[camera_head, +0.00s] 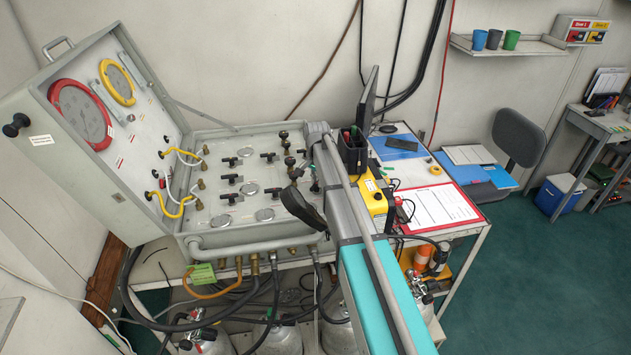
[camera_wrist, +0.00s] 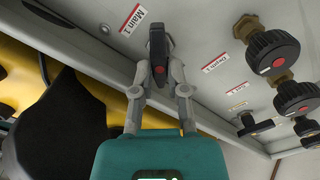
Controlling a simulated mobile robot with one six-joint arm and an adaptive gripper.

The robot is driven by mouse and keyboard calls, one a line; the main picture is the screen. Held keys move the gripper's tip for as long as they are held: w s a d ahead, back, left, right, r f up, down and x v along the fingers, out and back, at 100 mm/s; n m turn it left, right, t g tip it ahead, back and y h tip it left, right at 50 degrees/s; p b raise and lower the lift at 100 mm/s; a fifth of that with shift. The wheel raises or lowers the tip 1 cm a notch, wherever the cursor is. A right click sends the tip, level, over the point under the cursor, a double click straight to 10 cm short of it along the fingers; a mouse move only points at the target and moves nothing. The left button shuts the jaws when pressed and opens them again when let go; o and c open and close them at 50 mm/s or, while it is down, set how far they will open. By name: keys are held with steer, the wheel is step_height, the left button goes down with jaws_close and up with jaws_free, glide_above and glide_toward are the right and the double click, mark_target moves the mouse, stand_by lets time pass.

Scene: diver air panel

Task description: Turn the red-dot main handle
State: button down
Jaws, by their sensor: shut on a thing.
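In the wrist view, the main handle (camera_wrist: 158,46) is a black lever with a red mark, standing on the grey panel beside the "Main 1" label (camera_wrist: 133,18). My gripper (camera_wrist: 159,75) has its two grey fingers closed on it, one on each side of the lever. In the head view, the open grey panel case (camera_head: 215,240) stands on the table, with several black valve handles and gauges on its face. My arm crosses the case's right side there and hides my gripper and the held handle.
In the wrist view, a black round knob with a red dot (camera_wrist: 272,52) stands to the right, with more knobs below it. In the head view, a yellow device (camera_head: 374,197) and a clipboard (camera_head: 440,207) lie right of my arm. Hoses hang below the case.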

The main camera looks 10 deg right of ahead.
steer(key=shift+a, duration=0.1)
steer(key=shift+n, duration=0.3)
steer(key=n, duration=0.3)
steer(key=shift+w+n, duration=0.1)
steer(key=shift+n, duration=0.2)
steer(key=n, duration=0.4)
stand_by(0.5)
